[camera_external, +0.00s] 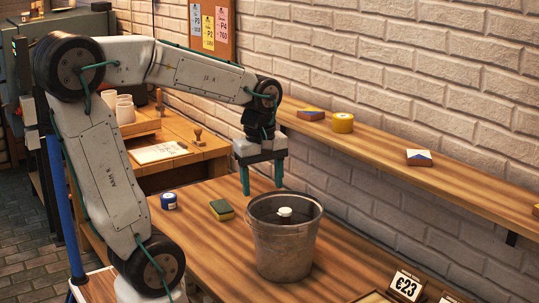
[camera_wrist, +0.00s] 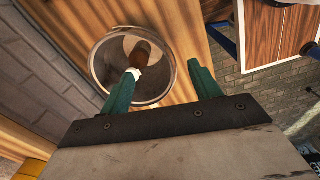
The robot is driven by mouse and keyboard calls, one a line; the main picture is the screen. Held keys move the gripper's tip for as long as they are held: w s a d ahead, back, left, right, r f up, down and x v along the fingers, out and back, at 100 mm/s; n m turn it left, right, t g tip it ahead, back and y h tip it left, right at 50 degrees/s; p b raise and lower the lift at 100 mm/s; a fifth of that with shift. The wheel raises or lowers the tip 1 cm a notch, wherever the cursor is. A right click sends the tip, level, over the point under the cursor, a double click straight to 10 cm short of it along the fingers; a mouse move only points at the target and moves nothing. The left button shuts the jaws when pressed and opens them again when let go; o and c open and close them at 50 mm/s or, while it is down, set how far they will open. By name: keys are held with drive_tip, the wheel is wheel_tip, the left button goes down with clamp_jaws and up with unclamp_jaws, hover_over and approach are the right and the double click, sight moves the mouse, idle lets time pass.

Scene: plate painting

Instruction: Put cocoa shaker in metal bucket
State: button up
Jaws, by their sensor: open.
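The metal bucket (camera_external: 284,250) stands upright on the wooden table. The cocoa shaker (camera_external: 285,214), dark brown with a white cap, is inside it, its top showing just below the rim level. In the wrist view the bucket (camera_wrist: 98,62) is seen from above, and the brown shaker (camera_wrist: 146,52) lies within its rim, apparently tilted. My gripper (camera_external: 262,178) is open and empty, above the bucket's back left rim. In the wrist view my gripper (camera_wrist: 163,72) has its left fingertip overlapping the white cap, but the external view shows a gap below the fingers.
A green and yellow sponge (camera_external: 221,210) and a blue jar (camera_external: 169,201) are left of the bucket. A price card (camera_external: 407,285) stands at the front right.

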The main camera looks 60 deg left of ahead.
drive_tip(key=s+d+m, duration=0.3)
drive_tip(key=s+m, duration=0.9)
drive_tip(key=m, duration=0.3)
drive_tip(key=shift+s+f+m+t, duration=0.2)
drive_tip(key=shift+s+m+t, duration=0.1)
drive_tip(key=shift+m, duration=0.1)
